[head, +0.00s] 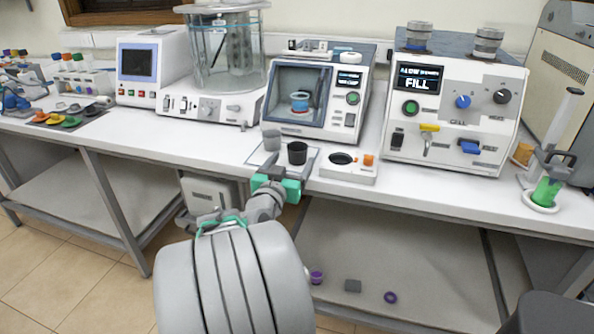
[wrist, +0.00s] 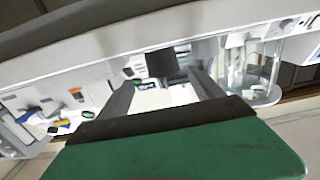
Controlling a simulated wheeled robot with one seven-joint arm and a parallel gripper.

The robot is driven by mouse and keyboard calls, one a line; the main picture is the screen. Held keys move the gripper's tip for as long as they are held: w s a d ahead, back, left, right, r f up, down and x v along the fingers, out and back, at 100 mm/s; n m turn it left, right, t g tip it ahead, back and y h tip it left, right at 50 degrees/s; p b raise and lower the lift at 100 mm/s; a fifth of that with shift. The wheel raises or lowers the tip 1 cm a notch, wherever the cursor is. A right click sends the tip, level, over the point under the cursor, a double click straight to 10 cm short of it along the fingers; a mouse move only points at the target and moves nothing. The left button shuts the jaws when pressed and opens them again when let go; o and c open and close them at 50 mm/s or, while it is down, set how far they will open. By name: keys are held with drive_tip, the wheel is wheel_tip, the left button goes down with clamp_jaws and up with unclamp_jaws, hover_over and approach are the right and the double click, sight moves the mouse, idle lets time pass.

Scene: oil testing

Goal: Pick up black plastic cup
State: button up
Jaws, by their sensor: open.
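The black plastic cup (head: 297,153) stands upright on a small grey tray (head: 282,169) near the front edge of the bench. A grey translucent cup (head: 271,141) stands on the same tray, to its left and slightly behind. My gripper (head: 279,172), with its teal body, is at the bench's front edge, just in front of the tray and below the black cup. It is open and empty. In the wrist view, which looks upside down, the two fingers of my gripper (wrist: 165,82) are spread, and a dark shape that looks like the black cup (wrist: 160,62) lies between and beyond their tips.
Right of the tray is a white block (head: 349,171) with a dark round hole and an orange knob. A windowed machine (head: 352,112) stands behind the tray. A FILL machine (head: 455,130) stands right, and a glass bath (head: 226,60) left. The bench edge runs under my gripper.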

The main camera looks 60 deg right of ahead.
sight(294, 153)
drive_tip(key=d, duration=0.2)
drive_tip(key=w+d, duration=0.1)
drive_tip(key=d, duration=0.2)
drive_tip(key=d+p, duration=0.1)
drive_tip(key=d, duration=0.1)
drive_tip(key=shift+w+d, duration=0.15)
drive_tip(key=shift+w, duration=0.2)
drive_tip(key=shift+c, duration=0.5)
drive_tip(key=c, duration=1.3)
drive_tip(key=shift+r, duration=0.15)
